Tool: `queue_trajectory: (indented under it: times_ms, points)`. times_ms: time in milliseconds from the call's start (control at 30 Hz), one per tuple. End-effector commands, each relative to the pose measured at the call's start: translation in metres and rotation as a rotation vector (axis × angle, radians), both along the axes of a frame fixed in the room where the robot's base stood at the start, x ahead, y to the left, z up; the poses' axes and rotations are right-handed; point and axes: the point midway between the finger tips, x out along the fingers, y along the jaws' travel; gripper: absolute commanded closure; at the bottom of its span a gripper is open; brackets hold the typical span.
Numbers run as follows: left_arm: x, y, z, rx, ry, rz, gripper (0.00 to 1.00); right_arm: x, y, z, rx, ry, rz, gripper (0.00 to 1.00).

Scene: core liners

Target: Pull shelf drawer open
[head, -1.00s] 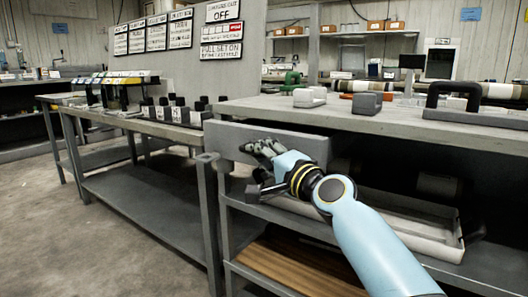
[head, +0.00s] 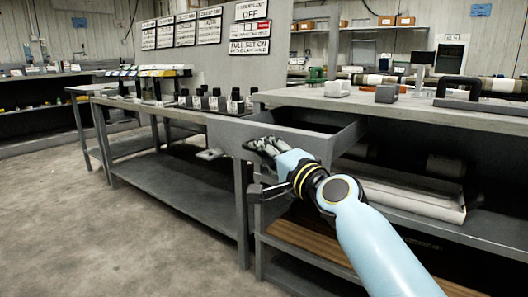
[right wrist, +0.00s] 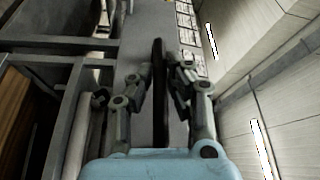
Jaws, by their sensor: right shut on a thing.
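The grey shelf drawer (head: 300,143) sits under the top of the right-hand bench and stands partly open, with its dark inside showing. My right gripper (head: 262,147) is at the drawer's front side in the head view. In the right wrist view my right gripper (right wrist: 166,78) has its fingers on both sides of a thin dark upright part of the drawer (right wrist: 160,105). It is shut on it. The exact grip is partly hidden by the fingers. My left gripper is in neither view.
The bench top (head: 420,112) carries a black-handled block (head: 485,92) and small grey blocks. A pale tray (head: 410,193) lies on the shelf below. A lower bench (head: 175,185) stands to the left. Open floor (head: 80,225) lies at the front left.

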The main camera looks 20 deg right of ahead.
Motion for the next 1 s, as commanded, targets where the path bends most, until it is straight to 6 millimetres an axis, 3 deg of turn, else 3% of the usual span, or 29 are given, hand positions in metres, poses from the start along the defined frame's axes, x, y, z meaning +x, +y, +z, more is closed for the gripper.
queue_trajectory:
  times_ms: [167, 200, 367, 733, 1000]
  points:
    - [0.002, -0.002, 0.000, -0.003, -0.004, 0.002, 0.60, 0.000, 0.000, -0.002, -0.001, 0.003, 0.000, 1.00]
    - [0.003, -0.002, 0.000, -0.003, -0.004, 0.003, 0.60, 0.000, 0.000, -0.002, -0.001, 0.003, 0.000, 0.84]
    - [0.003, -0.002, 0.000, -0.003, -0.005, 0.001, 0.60, 0.000, 0.000, -0.001, -0.001, 0.002, 0.000, 0.64]
    - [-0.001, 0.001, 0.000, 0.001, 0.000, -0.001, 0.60, -0.009, -0.003, -0.002, -0.001, 0.002, 0.000, 0.64]
    - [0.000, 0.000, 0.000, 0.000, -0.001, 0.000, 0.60, -0.063, -0.018, -0.007, -0.004, 0.004, -0.001, 0.64]
